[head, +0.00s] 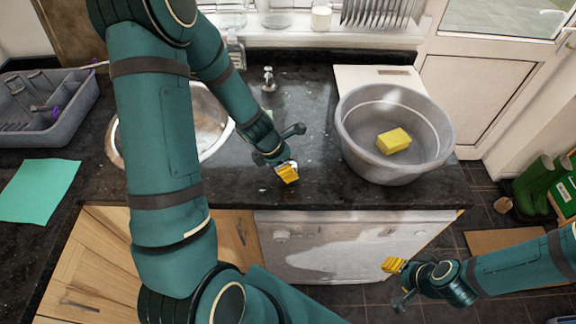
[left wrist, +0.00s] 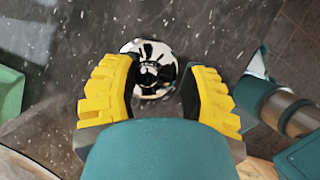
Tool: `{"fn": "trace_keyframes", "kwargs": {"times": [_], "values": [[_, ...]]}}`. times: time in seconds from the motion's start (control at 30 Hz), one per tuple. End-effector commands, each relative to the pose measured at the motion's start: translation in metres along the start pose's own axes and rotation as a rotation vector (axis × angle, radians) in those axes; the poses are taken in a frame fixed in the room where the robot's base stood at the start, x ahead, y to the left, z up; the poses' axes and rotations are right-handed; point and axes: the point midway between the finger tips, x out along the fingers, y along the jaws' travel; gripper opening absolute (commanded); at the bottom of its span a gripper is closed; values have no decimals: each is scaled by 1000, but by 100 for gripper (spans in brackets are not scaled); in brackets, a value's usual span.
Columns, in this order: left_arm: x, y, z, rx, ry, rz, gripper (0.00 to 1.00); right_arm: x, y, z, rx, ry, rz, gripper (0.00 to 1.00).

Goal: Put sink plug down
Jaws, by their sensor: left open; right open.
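The sink plug (left wrist: 152,68) is a round, shiny metal disc with a dark middle. In the left wrist view it rests on the dark speckled granite counter, just beyond and between the fingertips. My left gripper (left wrist: 160,92) is open, with one yellow finger on each side of the plug. I cannot tell whether either finger touches it. In the head view my left gripper (head: 287,172) is low over the counter, between the sink and the grey tub; the plug is mostly hidden there. My right gripper (head: 393,266) is open and empty, in front of the counter.
The round sink (head: 208,118) is left of my left gripper, partly behind my arm. A grey tub (head: 358,145) with a yellow sponge (head: 393,140) stands to the right. A tap (head: 268,80) is behind. A dish rack (head: 75,118) and green cloth (head: 38,190) lie at left.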

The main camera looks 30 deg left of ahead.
Motion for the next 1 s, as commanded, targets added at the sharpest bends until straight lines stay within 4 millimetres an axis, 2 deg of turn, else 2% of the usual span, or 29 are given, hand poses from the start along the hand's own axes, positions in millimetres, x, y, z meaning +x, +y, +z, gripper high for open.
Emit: {"fn": "trace_keyframes", "kwargs": {"times": [0.3,0.5,0.7,1.0], "values": [[-69,0,3,1,-2,4,44,-35,-12,-4,0,0,-6,47],[-102,0,2,0,-2,3,44,-51,-16,-6,0,-1,-9,47],[-116,0,1,-1,-2,2,44,-56,-18,-7,-1,-1,-10,47],[-116,0,0,0,-1,1,44,-56,-18,-7,-1,-1,-10,47]]}}
